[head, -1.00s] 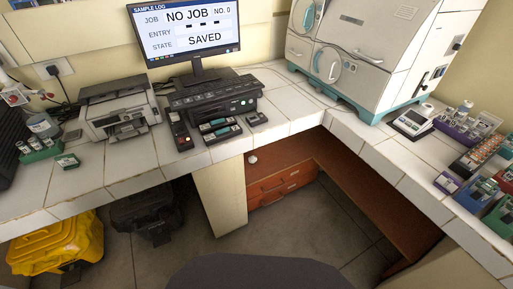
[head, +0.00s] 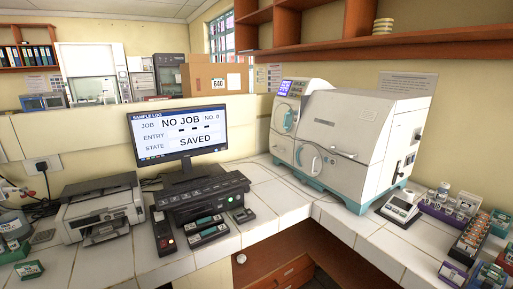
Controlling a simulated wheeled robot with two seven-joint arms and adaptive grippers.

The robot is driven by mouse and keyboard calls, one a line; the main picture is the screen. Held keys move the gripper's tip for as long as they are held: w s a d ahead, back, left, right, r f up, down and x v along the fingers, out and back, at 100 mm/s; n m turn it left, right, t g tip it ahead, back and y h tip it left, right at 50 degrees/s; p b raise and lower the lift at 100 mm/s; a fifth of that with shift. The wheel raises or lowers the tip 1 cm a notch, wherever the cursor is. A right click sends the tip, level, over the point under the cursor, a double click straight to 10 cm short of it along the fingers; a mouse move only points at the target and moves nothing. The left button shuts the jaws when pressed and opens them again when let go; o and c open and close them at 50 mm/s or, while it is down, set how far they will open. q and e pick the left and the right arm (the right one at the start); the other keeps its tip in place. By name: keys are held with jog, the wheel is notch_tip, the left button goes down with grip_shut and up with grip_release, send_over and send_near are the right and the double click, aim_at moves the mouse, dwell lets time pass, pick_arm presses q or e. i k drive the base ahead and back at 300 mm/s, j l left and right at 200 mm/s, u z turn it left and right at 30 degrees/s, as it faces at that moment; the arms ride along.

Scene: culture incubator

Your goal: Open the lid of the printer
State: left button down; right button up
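A grey and white printer (head: 101,210) stands on the tiled counter at the left in the head view, left of the monitor. Its top lid (head: 98,187) looks shut, with a paper slot and output tray at the front. Neither of my grippers shows in the head view, so their state is hidden.
The monitor (head: 180,134) reads "NO JOB" and "SAVED". A black device (head: 200,198) with small modules in front is right of the printer. A white incubator (head: 343,143) stands in the corner. Racks and a scale (head: 400,207) are at the right. Counter (head: 290,203) is bare between.

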aim_at(100, 205)
jog(key=u, duration=1.35)
jog(key=k+l+z, duration=0.1)
jog(key=l+z, duration=0.3)
jog(key=k+l+z, duration=0.1)
jog(key=l+z, duration=0.25)
jog(key=j, duration=0.1)
